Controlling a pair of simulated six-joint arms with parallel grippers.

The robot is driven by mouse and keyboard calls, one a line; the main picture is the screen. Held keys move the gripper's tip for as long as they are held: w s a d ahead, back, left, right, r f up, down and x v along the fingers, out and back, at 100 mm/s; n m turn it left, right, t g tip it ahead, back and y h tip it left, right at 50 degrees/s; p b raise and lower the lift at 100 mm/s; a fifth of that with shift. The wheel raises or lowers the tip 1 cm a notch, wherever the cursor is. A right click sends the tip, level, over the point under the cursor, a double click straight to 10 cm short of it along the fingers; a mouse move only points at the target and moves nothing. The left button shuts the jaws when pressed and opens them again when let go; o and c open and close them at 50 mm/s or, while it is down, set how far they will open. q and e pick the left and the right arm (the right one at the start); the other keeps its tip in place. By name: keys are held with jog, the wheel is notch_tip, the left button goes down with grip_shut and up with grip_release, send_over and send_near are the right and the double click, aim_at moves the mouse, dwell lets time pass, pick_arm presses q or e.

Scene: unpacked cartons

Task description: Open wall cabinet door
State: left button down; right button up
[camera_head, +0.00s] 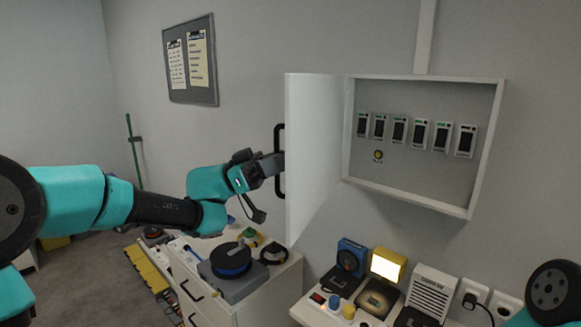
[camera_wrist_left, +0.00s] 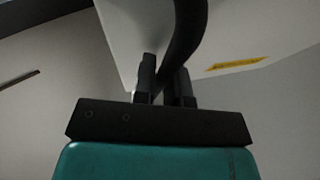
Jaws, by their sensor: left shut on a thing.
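The wall cabinet (camera_head: 474,208) hangs on the wall at the right of the head view, with a row of several switches inside. Its white door (camera_head: 309,150) is swung out wide to the left. A black bar handle (camera_head: 279,137) is on the door's outer edge. My left gripper (camera_head: 276,164) is shut on this handle near its middle. In the left wrist view the fingers (camera_wrist_left: 165,80) close around the dark handle (camera_wrist_left: 188,35), with the pale door (camera_wrist_left: 260,30) behind. My right gripper is out of view; only part of my right arm shows at the lower right.
Below the door stands a white drawer unit (camera_head: 240,307) with a grey device (camera_head: 228,285) on top. A white bench (camera_head: 311,312) below the cabinet carries a lit lamp (camera_head: 385,267), a blue device (camera_head: 350,257) and a white ribbed box (camera_head: 432,291). A notice board (camera_head: 190,60) hangs far left.

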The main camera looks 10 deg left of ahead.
pick_arm(q)
jog(key=w+a, duration=0.4)
jog(key=a, duration=0.5)
jog(key=shift+w+a, duration=0.15)
jog(key=shift+w, duration=0.1)
jog(key=shift+r, duration=0.1)
jog(key=c, duration=1.2)
grip_release()
jog(key=v, duration=1.7)
jog(key=shift+a+f, duration=0.1)
jog(key=shift+f, duration=0.15)
